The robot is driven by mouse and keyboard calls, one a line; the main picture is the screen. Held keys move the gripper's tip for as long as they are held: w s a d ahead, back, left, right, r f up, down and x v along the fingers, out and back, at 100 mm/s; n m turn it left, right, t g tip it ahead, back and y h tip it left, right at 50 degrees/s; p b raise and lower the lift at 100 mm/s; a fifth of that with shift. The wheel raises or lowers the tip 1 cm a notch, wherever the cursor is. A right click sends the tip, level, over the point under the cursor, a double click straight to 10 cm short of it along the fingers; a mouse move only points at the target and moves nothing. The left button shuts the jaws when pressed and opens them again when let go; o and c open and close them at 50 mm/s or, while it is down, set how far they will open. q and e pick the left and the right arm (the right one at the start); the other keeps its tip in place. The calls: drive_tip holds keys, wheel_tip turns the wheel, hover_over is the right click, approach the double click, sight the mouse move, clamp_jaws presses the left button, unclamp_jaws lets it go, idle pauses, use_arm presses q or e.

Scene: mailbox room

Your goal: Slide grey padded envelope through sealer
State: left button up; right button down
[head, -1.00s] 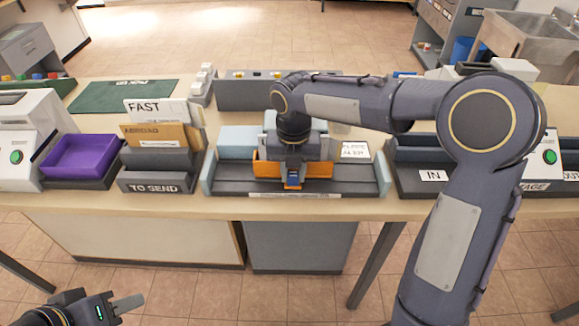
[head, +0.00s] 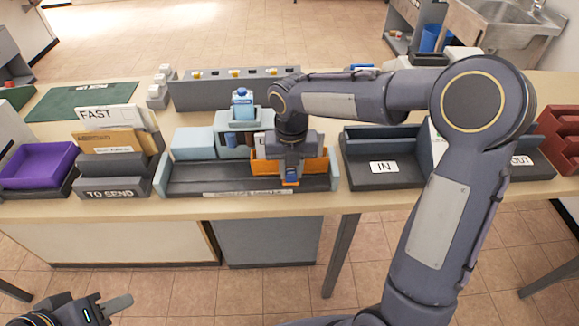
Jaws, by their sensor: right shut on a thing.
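A long dark tray (head: 205,180) with light-blue end walls lies at the front of the table. A light-blue machine (head: 237,140), which looks like the sealer, stands along its back. My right gripper (head: 290,176) points down into the right half of the tray, shut on an orange flat piece (head: 320,167) standing on its long edge, close to the right end wall. I cannot make out a grey padded envelope; the gripper hides what lies behind it. My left gripper (head: 110,307) is low at the bottom left, away from the table, seen edge-on.
Left of the tray stand the TO SEND rack (head: 110,187) and a purple tray (head: 38,165). Right stand the IN tray (head: 383,177) and a dark-red rack (head: 565,135).

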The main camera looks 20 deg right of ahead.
drive_tip(key=shift+d, duration=0.25)
drive_tip(key=c, duration=1.6)
unclamp_jaws()
drive_tip(key=o, duration=0.4)
drive_tip(key=shift+d, duration=0.1)
drive_tip(key=shift+o, duration=0.2)
wheel_tip(320, 180, up, 8)
drive_tip(key=shift+f+p, duration=0.2)
drive_tip(key=shift+p, duration=0.1)
drive_tip(key=shift+r, duration=0.15)
